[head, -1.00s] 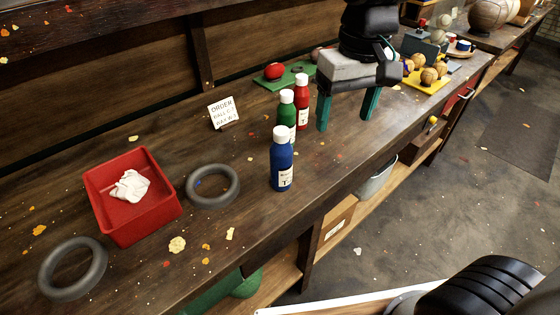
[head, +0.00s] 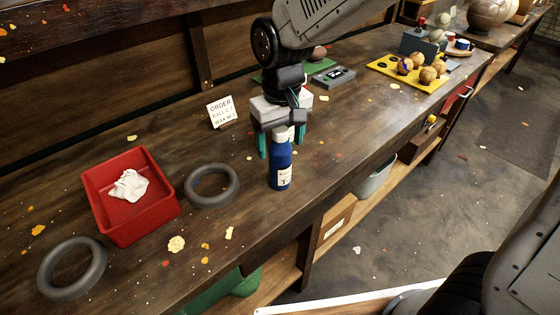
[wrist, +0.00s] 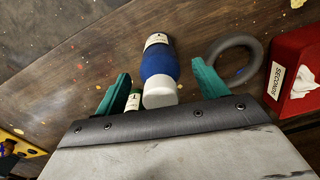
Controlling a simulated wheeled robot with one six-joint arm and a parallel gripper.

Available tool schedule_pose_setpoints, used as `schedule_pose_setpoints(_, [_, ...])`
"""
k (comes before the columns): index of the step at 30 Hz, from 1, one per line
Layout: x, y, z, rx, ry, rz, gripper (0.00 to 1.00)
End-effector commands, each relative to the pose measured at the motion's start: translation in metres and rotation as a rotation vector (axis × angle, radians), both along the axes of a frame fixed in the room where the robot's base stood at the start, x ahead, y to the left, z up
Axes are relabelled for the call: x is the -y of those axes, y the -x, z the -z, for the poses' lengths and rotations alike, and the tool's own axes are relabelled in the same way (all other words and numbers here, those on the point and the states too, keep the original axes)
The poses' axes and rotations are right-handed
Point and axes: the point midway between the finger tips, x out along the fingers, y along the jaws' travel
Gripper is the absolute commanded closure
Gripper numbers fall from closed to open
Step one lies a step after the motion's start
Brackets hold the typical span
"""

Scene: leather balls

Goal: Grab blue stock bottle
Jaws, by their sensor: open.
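The blue bottle (head: 280,168), with a white cap and white label, stands upright on the workbench. My gripper (head: 282,148) is open and points down just behind and over its top, one teal finger to each side in the head view. In the wrist view the blue bottle (wrist: 158,62) shows between the open fingers (wrist: 162,76), its white cap toward the palm. I cannot tell whether a finger touches it. Part of a green bottle (wrist: 133,101) shows by the left finger in the wrist view. My gripper hides most of the green and red bottles in the head view.
A dark ring (head: 212,184) and a red bin (head: 168,212) with a white cloth stand left of the bottle; another ring (head: 72,268) lies farther left. A small sign (head: 222,112) stands behind. A yellow tray (head: 432,84) with balls is at right. The bench's front edge is close.

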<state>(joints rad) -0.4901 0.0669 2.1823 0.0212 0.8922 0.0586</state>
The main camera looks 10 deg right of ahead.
Motion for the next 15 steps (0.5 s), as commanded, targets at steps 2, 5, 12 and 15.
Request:
schedule_pose_setpoints(2, [0.0001,0.0003,0.0038,0.0,0.0,0.0,0.28])
schedule_pose_setpoints(5, [-0.0001,0.0,0.0041,0.001,0.0,0.0,0.28])
schedule_pose_setpoints(12, [0.0,0.0,0.0038,0.001,0.0,0.0,0.67])
schedule_pose_setpoints(15, [0.0001,0.0001,0.0037,0.001,0.0,0.0,0.95])
